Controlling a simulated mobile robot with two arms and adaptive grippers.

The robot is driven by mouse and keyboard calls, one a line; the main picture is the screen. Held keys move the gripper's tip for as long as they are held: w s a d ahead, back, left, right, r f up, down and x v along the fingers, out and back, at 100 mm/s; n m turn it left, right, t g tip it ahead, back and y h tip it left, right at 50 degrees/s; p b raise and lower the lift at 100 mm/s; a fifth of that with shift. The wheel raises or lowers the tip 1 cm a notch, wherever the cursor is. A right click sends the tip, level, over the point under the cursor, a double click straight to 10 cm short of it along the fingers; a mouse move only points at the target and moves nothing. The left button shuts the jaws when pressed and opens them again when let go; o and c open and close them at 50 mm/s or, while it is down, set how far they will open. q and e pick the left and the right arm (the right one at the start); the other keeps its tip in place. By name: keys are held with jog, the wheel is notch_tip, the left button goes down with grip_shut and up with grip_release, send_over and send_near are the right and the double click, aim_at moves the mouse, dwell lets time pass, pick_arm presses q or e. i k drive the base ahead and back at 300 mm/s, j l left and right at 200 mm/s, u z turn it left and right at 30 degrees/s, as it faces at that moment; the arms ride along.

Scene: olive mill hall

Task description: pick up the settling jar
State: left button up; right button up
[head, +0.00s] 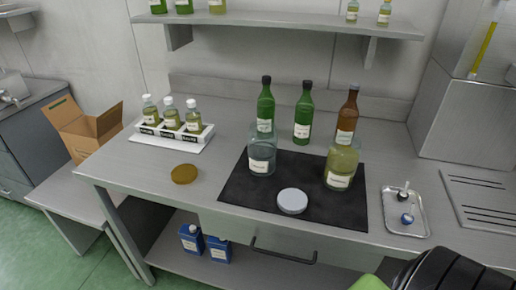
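Two wide glass jars stand upright on a black mat (300,206) on the steel workbench. The right jar (342,163) holds yellow-green liquid and has a white label. The left jar (262,155) looks mostly clear, with a white label too. The label print is too small to read, so I cannot tell for sure which one is the settling jar. A pale round lid or disc (292,201) lies on the mat between and in front of them. Neither gripper's fingers are in view; a black and green part of mine shows at the bottom right.
Two green bottles (303,115) and a brown bottle (348,115) stand close behind the jars. A metal tray (392,222) with small items lies right of the mat. A brown-yellow disc (184,174) and a white bottle rack (152,146) are left. A shelf (280,24) overhangs.

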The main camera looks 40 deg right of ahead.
aim_at(344, 150)
jog(key=z, duration=1.8)
